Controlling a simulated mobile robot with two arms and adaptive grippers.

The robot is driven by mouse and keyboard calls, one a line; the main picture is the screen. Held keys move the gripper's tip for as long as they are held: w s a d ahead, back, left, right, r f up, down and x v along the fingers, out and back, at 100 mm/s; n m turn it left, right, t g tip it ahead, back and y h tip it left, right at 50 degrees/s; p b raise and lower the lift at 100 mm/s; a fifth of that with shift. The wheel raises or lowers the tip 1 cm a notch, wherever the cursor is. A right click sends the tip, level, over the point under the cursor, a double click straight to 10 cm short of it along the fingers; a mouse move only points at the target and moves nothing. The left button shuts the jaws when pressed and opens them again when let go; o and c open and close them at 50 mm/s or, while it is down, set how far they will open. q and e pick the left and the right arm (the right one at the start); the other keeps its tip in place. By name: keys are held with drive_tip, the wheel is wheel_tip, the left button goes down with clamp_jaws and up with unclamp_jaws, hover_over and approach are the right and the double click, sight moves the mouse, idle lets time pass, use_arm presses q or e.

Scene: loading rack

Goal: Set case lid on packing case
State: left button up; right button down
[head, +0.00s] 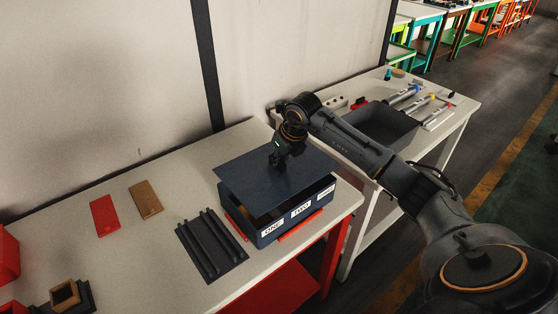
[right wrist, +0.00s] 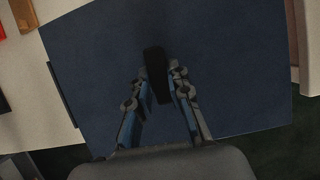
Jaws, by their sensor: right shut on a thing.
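The packing case (head: 267,236) is a dark blue box with white labels on its front, standing near the front right corner of the near table. The case lid (head: 247,177) is a flat dark blue panel above the case. It looks slightly turned against the case, with a dark gap below its front edge. My right gripper (head: 279,160) is above the lid, shut on its black handle. In the right wrist view the fingers (right wrist: 160,95) close around the handle, and the lid (right wrist: 230,60) fills most of the picture. The left gripper is not in view.
A dark ridged rack (head: 211,247) lies left of the case, with red strips at the case's base. A red block (head: 104,215) and a brown block (head: 146,199) lie farther left. A second table holds a grey bin (head: 380,128) and tools. The wall runs behind.

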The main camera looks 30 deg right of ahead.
sight(279, 173)
drive_tip(key=shift+f+b, duration=0.5)
drive_tip(key=shift+f, duration=0.2)
drive_tip(key=shift+f+b, duration=0.3)
drive_tip(key=shift+f, duration=0.05)
wheel_tip(279, 173, down, 2)
drive_tip(key=shift+f+b, duration=0.1)
drive_tip(key=shift+b, duration=0.75)
drive_tip(key=shift+f+b, duration=0.5)
drive_tip(key=shift+b, duration=0.15)
drive_tip(key=c, duration=1.2)
unclamp_jaws()
drive_tip(key=shift+o, duration=0.2)
